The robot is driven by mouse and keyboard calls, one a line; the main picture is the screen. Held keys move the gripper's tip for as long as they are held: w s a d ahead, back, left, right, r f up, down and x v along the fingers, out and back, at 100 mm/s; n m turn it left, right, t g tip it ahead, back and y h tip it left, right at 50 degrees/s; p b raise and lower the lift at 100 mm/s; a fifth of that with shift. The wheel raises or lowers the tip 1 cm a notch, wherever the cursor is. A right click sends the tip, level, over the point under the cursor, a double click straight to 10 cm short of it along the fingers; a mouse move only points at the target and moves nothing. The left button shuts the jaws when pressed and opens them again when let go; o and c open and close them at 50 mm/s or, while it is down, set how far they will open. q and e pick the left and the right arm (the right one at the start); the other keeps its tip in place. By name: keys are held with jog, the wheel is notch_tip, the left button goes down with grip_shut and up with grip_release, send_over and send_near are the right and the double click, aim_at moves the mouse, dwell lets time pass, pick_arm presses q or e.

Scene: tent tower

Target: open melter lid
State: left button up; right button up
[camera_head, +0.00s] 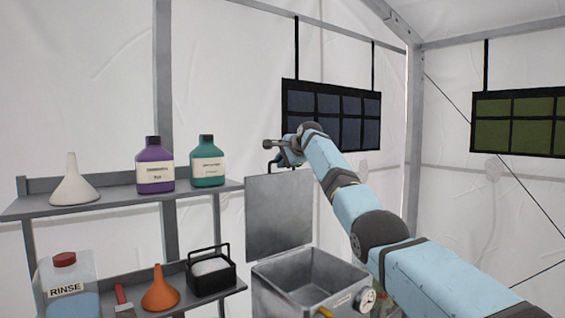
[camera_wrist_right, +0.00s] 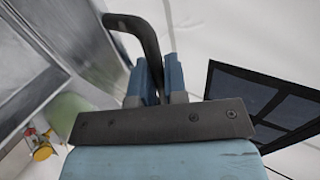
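The melter (camera_head: 310,280) is a grey metal box with an open top, low in the middle of the head view. Its lid (camera_head: 280,218) stands upright at the back of the box, and the inside shows. My right gripper (camera_head: 280,160) is at the lid's top edge, by the dark lid handle (camera_head: 270,168). In the right wrist view, the bent black handle (camera_wrist_right: 148,38) passes between the two blue fingers of my right gripper (camera_wrist_right: 157,82), which are close around it. My left gripper is not in view.
A dial (camera_head: 366,299) and a yellow part (camera_head: 341,300) are on the melter's front. A shelf (camera_head: 110,203) at the left holds a white funnel (camera_head: 73,185), a purple bottle (camera_head: 155,168) and a green bottle (camera_head: 207,165). Dark pocket panels (camera_head: 331,117) hang on the tent wall behind.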

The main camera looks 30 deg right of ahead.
jog(key=o, duration=0.4)
jog(key=shift+w+f, duration=0.1)
jog(key=shift+c, duration=0.2)
jog(key=a+b+v, duration=0.1)
jog(key=b+v, duration=0.4)
jog(key=v, duration=0.9)
jog(key=shift+d+b, duration=0.4)
jog(key=shift+d, duration=0.05)
jog(key=shift+w, duration=0.1)
